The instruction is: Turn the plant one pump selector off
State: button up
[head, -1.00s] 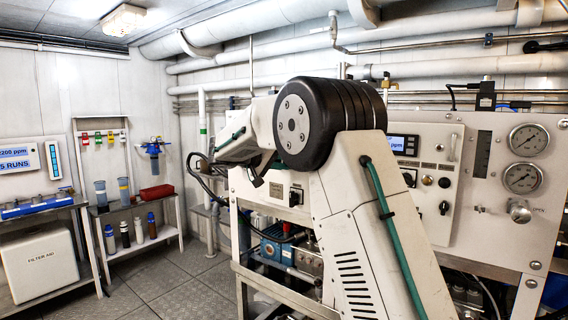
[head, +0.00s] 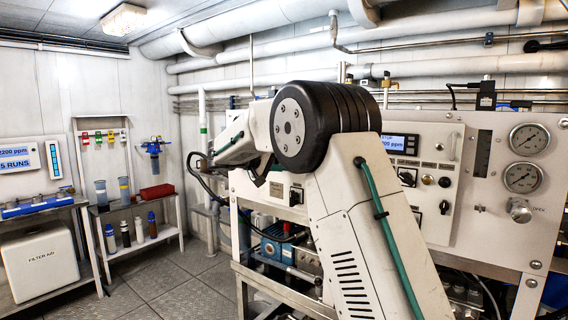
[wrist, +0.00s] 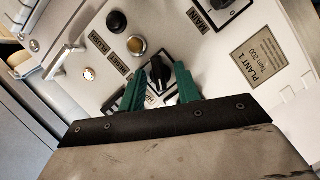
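The wrist view shows a black selector knob (wrist: 183,76) on a pale panel, beside a plate (wrist: 258,55) reading PLANT 1. My gripper (wrist: 160,88) has two green fingers, standing apart with the knob between their tips. The fingers look open; I cannot tell whether either touches the knob. The label by the selector is partly hidden by the fingers. In the head view, my arm hides the gripper and that selector.
The wrist view also shows a dark round button (wrist: 117,22), an amber lamp (wrist: 137,45), a MAIN switch (wrist: 223,5) and a metal handle (wrist: 66,58). In the head view, gauges (head: 522,178) stand at right and a shelf (head: 140,205) at left. Floor (head: 180,285) is clear at left.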

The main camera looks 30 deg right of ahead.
jog(key=a+r, duration=0.1)
jog(key=a, duration=0.6)
jog(key=shift+a+r, duration=0.2)
jog(key=shift+a, duration=0.15)
